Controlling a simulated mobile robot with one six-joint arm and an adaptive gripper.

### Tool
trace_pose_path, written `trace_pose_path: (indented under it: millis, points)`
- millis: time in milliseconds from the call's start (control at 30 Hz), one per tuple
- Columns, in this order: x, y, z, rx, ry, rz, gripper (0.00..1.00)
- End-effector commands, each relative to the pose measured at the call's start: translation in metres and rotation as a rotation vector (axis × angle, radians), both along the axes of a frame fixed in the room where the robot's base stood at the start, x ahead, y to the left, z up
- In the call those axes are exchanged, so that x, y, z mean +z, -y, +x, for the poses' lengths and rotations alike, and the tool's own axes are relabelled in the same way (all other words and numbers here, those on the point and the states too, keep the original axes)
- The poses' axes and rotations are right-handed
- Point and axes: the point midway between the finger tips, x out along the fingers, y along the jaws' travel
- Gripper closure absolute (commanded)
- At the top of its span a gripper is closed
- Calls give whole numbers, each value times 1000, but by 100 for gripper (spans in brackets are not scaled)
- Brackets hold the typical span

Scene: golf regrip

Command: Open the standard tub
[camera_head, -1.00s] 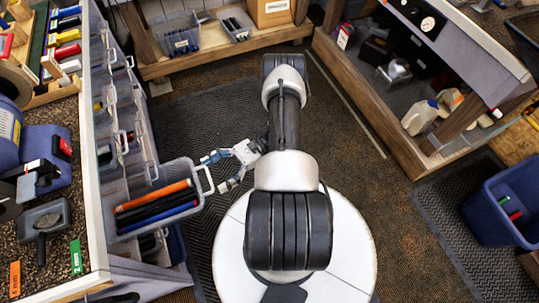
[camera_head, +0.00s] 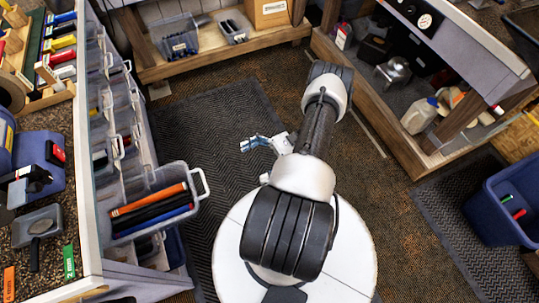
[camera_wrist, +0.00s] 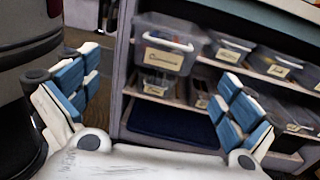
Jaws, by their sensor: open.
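A clear plastic tub (camera_head: 155,228) sticks out of the shelf unit on the left, its pull handle facing right. Orange, black and blue grips lie inside it. In the wrist view a protruding clear tub (camera_wrist: 166,38) with a handle and a pale label appears ahead; the label is too blurred to read. My gripper (camera_head: 260,161) is open and empty, to the right of the tub's handle and apart from it. Its blue-padded fingers also show spread wide in the wrist view (camera_wrist: 158,85).
More labelled tubs (camera_wrist: 231,48) sit in the shelf unit. A bench (camera_head: 85,185) with tools tops it. A wooden shelf (camera_head: 220,52) stands at the back, a workbench (camera_head: 455,60) and blue bin (camera_head: 490,225) at right. Dark mat floor (camera_head: 210,125) is clear.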

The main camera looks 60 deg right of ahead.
Motion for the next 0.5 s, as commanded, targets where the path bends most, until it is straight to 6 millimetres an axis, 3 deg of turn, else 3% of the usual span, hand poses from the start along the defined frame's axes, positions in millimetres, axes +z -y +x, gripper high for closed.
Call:
trace_pose_path:
  millis: [500]
  points:
    - [0, 30, -21, -2, 2, -1, 0]
